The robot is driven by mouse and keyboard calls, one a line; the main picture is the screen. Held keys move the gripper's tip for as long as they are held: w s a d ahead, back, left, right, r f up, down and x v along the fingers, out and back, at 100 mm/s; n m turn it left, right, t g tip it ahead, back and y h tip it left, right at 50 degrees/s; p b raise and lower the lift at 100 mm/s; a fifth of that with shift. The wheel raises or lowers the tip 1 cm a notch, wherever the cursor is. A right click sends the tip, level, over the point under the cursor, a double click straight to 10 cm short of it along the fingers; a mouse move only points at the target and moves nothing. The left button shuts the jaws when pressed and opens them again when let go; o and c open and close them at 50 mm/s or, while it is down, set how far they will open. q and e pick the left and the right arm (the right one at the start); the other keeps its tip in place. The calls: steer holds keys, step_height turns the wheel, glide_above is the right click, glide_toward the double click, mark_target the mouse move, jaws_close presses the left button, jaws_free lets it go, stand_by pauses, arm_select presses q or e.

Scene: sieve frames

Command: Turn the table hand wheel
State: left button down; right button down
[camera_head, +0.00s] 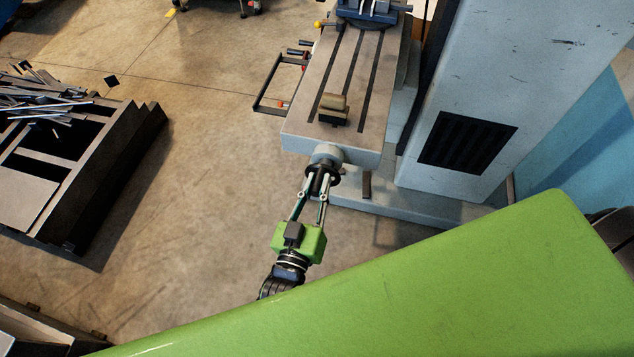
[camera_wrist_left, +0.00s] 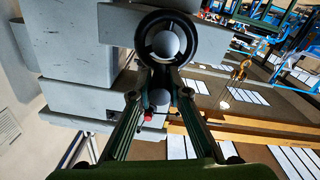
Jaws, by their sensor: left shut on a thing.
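The table hand wheel (camera_wrist_left: 192,31) is a black ring with a grey hub, on the end of the grey slotted machine table (camera_head: 292,137). In the head view the wheel (camera_head: 311,169) is small and partly hidden by my gripper. My left gripper (camera_head: 319,178), with a green body and dark fingers, reaches up to it from below. In the left wrist view its fingers (camera_wrist_left: 159,85) come together at the lower rim of the wheel, shut on it. The exact contact is hard to make out. My right gripper is not in view.
A grey machine column with a black vent (camera_head: 467,143) stands right of the table. A small block (camera_head: 333,104) lies on the table top. A dark bin with metal scraps (camera_head: 50,105) stands at the left. A large green surface fills the lower right.

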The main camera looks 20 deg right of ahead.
arm_select(q)
steer(key=shift+s+f, duration=0.3)
steer(key=shift+f, duration=0.15)
steer(key=c, duration=1.9)
jaws_free()
steer(key=shift+r, duration=0.1)
steer(key=shift+a+r, duration=0.1)
steer(key=shift+r, duration=0.1)
steer(key=v, duration=1.2)
steer(key=shift+a+r, duration=0.1)
